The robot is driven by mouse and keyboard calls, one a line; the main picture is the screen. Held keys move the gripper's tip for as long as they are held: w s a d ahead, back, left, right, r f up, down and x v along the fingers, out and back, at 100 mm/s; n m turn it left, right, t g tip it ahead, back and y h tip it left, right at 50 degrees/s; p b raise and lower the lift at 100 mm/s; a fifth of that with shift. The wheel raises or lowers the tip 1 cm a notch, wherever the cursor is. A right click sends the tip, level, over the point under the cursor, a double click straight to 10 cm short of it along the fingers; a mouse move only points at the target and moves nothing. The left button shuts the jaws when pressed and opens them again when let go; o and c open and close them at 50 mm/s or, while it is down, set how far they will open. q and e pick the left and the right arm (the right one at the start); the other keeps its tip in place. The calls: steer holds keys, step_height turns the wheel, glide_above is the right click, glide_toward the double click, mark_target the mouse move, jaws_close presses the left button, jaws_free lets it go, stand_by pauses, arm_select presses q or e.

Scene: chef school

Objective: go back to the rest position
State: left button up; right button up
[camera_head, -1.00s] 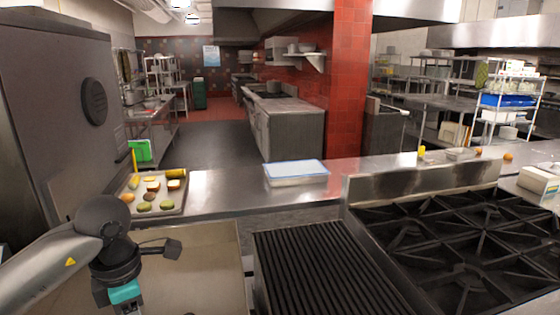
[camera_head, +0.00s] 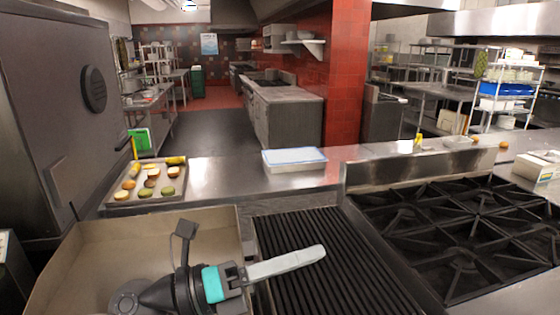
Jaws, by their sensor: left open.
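My left gripper (camera_head: 312,256) comes in at the bottom, with a teal band and a pale grey finger pointing right over the black ribbed grill (camera_head: 330,285). It is open, and nothing is seen held in it. My right gripper is not in view.
A tray (camera_head: 118,205) with several buns and green and yellow food items stands on the steel counter at left. A blue-rimmed white tray (camera_head: 294,160) lies at mid-counter. A burner stove (camera_head: 465,235) is at right. A tall grey appliance (camera_head: 60,90) stands at far left.

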arm_select(q)
steer(key=w+a+r+n+t+y, duration=0.1)
steer(key=w+a+n+t+y, duration=0.3)
steer(key=n+t, duration=0.55)
steer(key=w+a+r+n+t+y, duration=0.1)
steer(key=w+a+n+t+y, duration=0.1)
steer(key=a+n+t+y, duration=0.75)
steer(key=s+a+f+n+g+y, duration=0.1)
steer(key=a+f+n+g+y, duration=0.25)
steer(key=f+n, duration=0.35)
steer(key=a+f+n+g+y, duration=0.2)
steer(key=f+n+g+y, duration=0.1)
steer(key=f+n+g, duration=0.3)
steer(key=s+f+n+g+h, duration=0.1)
steer(key=s+f+n+g, duration=0.8)
steer(key=s+f, duration=1.05)
steer(key=s+f+m+g+b, duration=0.3)
steer(key=f+g+b, duration=0.15)
steer(key=f, duration=2.05)
steer(key=s+a+f+b, duration=0.2)
steer(key=s+f+b, duration=0.3)
steer(key=s+f, duration=1.1)
step_height(320, 180, down, 4)
steer(key=shift+a+r+b, duration=0.2)
steer(key=shift+r+b, duration=0.05)
steer(key=shift+b, duration=0.15)
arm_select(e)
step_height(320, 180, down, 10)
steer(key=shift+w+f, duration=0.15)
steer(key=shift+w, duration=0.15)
